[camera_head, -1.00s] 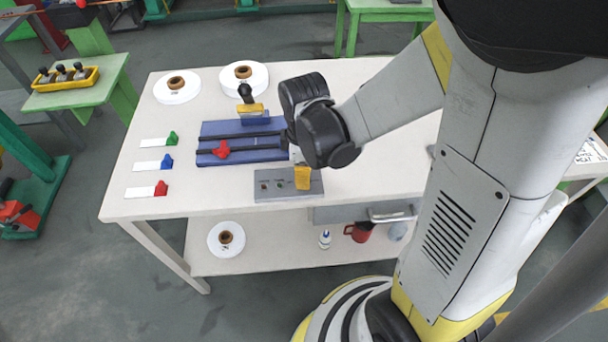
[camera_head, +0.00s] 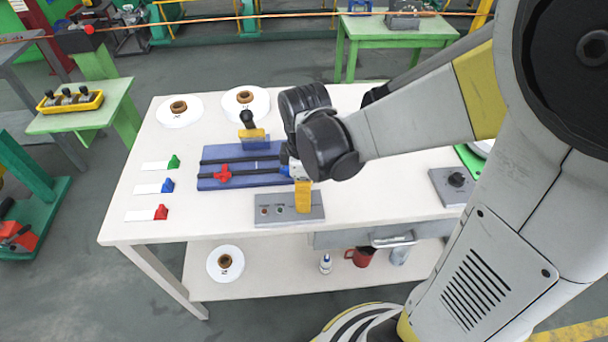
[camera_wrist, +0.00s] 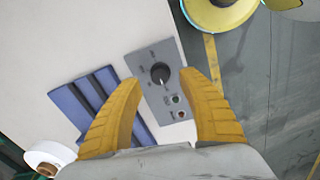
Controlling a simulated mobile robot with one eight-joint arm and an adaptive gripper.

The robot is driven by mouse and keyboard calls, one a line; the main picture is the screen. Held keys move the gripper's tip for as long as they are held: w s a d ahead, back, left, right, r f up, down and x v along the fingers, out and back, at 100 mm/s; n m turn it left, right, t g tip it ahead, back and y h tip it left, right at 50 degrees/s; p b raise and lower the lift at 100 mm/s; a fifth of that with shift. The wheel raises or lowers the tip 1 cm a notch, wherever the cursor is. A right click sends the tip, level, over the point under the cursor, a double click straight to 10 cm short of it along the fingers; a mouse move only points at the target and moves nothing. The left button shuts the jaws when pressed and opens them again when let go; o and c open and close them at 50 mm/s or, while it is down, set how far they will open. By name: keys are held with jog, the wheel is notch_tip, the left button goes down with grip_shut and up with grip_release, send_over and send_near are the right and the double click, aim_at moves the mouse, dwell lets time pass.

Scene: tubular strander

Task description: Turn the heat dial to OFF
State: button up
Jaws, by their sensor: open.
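A grey control panel (camera_head: 264,222) lies at the front of the white table. In the wrist view, the panel (camera_wrist: 150,55) carries a black round dial (camera_wrist: 160,72) with a light pointer mark toward the buttons' end; its labels are too small to read. My gripper (camera_wrist: 160,78) is open, with its two yellow fingers on either side of the dial in the picture; contact does not show. In the head view, my gripper (camera_head: 303,207) points down over the panel's right part and hides the dial. A second grey box with a black knob (camera_head: 456,179) stands at the right; I cannot tell which is heat.
A blue fixture (camera_head: 215,183) with a red knob (camera_head: 223,173) and a yellow-based lever (camera_head: 250,134) lies behind the panel. White spools (camera_head: 245,102) stand farther back. Small coloured clips (camera_head: 160,212) lie at left. A drawer handle (camera_head: 393,240) juts below the table's front edge.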

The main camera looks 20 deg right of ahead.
notch_tip(320, 180, up, 9)
jog(key=shift+s+f, duration=0.2)
jog(key=s+r+m+t, duration=0.4)
jog(key=m+t, duration=0.2)
jog(key=m, duration=0.6)
jog(key=shift+s+t, duration=0.3)
jog(key=shift+s, duration=0.1)
dwell(0.4)
